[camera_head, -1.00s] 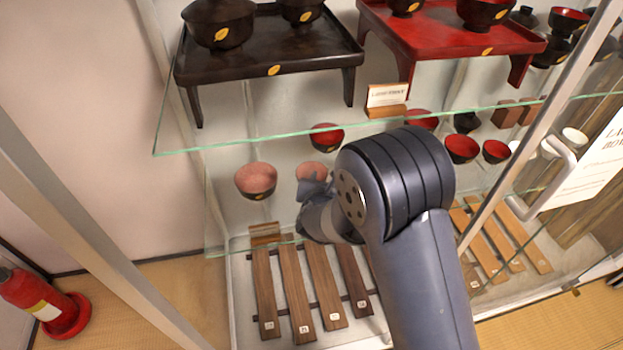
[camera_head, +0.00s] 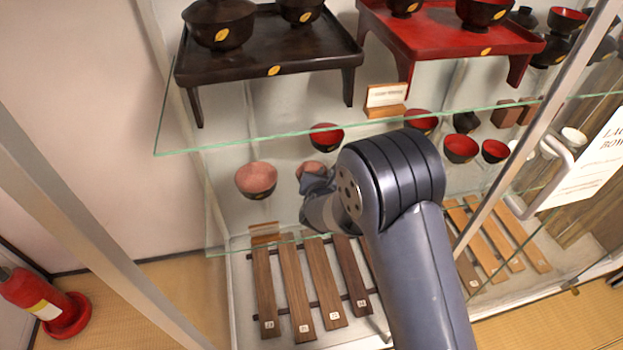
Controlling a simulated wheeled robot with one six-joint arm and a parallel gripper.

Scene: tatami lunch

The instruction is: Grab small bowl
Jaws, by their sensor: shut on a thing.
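A small bowl (camera_head: 309,168) with a pinkish-red inside sits on the glass shelf in the middle of the cabinet. My gripper (camera_head: 315,182) is at its near side and shut on it. My gripper and arm hide the bowl's lower and right parts, so the exact finger contact does not show. A larger pinkish bowl (camera_head: 256,179) stands apart to the left. A red-lined dark bowl (camera_head: 327,136) stands just behind.
A glass shelf edge (camera_head: 330,130) runs above my gripper, under a black tray table (camera_head: 270,55) and a red tray table (camera_head: 450,35). More bowls (camera_head: 460,148) stand right. Wooden slats (camera_head: 290,285) lie below. A door frame (camera_head: 540,110) stands at right.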

